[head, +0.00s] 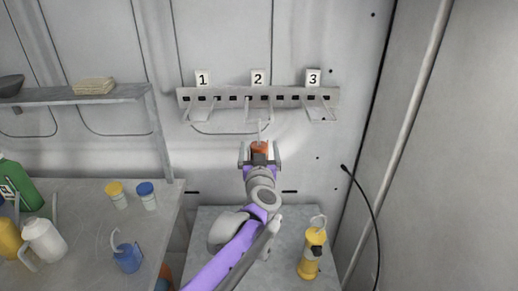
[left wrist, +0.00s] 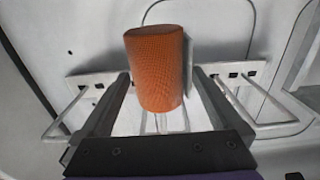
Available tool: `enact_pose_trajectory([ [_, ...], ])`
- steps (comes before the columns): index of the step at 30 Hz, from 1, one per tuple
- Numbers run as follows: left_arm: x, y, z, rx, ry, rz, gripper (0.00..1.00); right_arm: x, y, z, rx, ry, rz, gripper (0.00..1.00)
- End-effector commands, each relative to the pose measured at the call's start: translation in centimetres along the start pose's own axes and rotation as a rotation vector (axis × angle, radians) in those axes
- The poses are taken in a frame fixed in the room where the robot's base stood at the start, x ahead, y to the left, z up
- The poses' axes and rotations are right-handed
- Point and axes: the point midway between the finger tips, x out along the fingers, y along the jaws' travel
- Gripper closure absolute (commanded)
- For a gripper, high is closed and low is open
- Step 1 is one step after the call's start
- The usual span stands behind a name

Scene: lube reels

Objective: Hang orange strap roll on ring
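The orange strap roll (head: 259,148) is up in the air below the wall rack, under the ring marked 2 (head: 258,108). A pale loop (head: 261,130) rises from its top towards that ring. I cannot tell whether loop and ring touch. My left gripper (head: 260,156) has one finger on each side of the roll and appears shut on it. In the left wrist view the roll (left wrist: 157,70) stands nearly upright between the fingertips (left wrist: 160,78), with a pale strip along its right side. My right gripper is not in view.
Rings 1 (head: 201,105) and 3 (head: 315,107) flank ring 2 and look empty. A yellow roll (head: 311,255) stands on the low grey surface (head: 222,224). The left table holds a blue roll (head: 127,258), jars and bottles. A black cable (head: 374,215) hangs at right.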

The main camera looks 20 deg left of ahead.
Motion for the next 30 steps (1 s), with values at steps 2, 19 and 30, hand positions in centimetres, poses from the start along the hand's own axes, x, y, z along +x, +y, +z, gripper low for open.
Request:
enact_pose_trajectory([
  [2, 0.0, 0.0, 0.0, 0.000, 0.000, 0.000, 0.01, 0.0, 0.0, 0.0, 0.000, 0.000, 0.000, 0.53],
  [19, -7.4, 0.1, 0.1, -0.002, 0.000, 0.003, 0.01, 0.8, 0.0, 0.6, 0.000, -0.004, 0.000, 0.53],
  [30, -11.3, 0.5, -0.2, -0.005, 0.008, 0.056, 0.01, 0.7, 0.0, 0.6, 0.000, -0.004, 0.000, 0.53],
])
